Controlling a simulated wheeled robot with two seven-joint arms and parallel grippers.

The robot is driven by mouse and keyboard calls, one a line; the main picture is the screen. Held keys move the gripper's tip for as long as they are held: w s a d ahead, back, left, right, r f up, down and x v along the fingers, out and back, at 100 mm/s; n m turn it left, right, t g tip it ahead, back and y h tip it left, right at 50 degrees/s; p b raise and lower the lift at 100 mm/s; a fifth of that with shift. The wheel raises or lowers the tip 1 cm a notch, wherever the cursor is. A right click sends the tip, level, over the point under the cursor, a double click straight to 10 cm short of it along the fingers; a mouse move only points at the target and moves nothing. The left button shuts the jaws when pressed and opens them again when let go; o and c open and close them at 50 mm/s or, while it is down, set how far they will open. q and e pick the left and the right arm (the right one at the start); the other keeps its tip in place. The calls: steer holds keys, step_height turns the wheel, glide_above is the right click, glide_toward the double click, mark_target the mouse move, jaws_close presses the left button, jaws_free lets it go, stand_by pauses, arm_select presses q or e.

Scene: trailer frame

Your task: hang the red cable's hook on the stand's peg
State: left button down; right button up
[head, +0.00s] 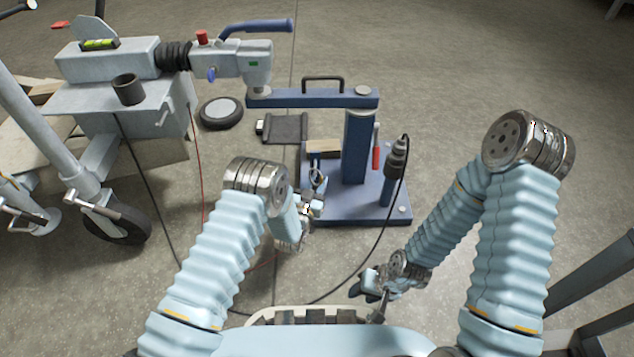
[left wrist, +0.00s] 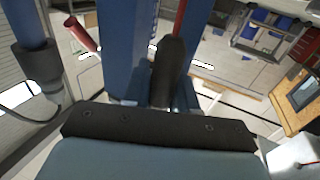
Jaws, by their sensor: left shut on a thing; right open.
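The blue stand has an upright post (head: 357,148) on a flat base (head: 345,208); the post also shows in the left wrist view (left wrist: 125,45). I cannot clearly single out the peg. The red cable (head: 201,175) hangs from the trailer box, and a short red length shows near my left forearm. My left gripper (head: 318,180) is low beside the post, left of it, shut on a dark piece (left wrist: 170,72), seemingly the cable's hook, with a red strand (left wrist: 180,18) beyond it. The hook's shape is hidden. My right gripper (head: 367,283) is open and empty, low at front right.
A black plug (head: 396,160) with a black cable (head: 398,215) stands right of the post, near a red-handled item (head: 376,150). The trailer coupling (head: 230,62) and jockey wheel (head: 118,222) are at left. The black cable loops across the floor. Floor right of the stand is clear.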

arm_select(q)
steer(key=shift+w+a+f, duration=0.3)
steer(key=shift+w+a, duration=0.05)
steer(key=shift+w, duration=0.2)
steer(key=c, duration=0.9)
jaws_free()
steer(key=shift+o, duration=0.4)
steer(key=d+p+v, duration=0.1)
steer(key=p+v, duration=0.2)
steer(key=v, duration=1.1)
steer(key=shift+s+r, duration=0.25)
steer(key=shift+s, duration=0.2)
steer(key=s+a+f+n+g+y, duration=0.4)
steer(key=s+a+f+g, duration=0.1)
steer(key=a+g, duration=0.25)
steer(key=s+a+r+n+g+h, duration=0.1)
steer(key=s+r+n+g, duration=0.15)
steer(key=s+g, duration=0.9)
steer(key=s+r+t+p, duration=0.2)
steer(key=s+r+p, duration=0.1)
steer(key=r+p, duration=1.1)
steer(key=shift+s+d+r+t+h+p, duration=0.2)
steer(key=shift+d+r+t+h+p, duration=0.1)
steer(key=shift+d+t+p, duration=0.15)
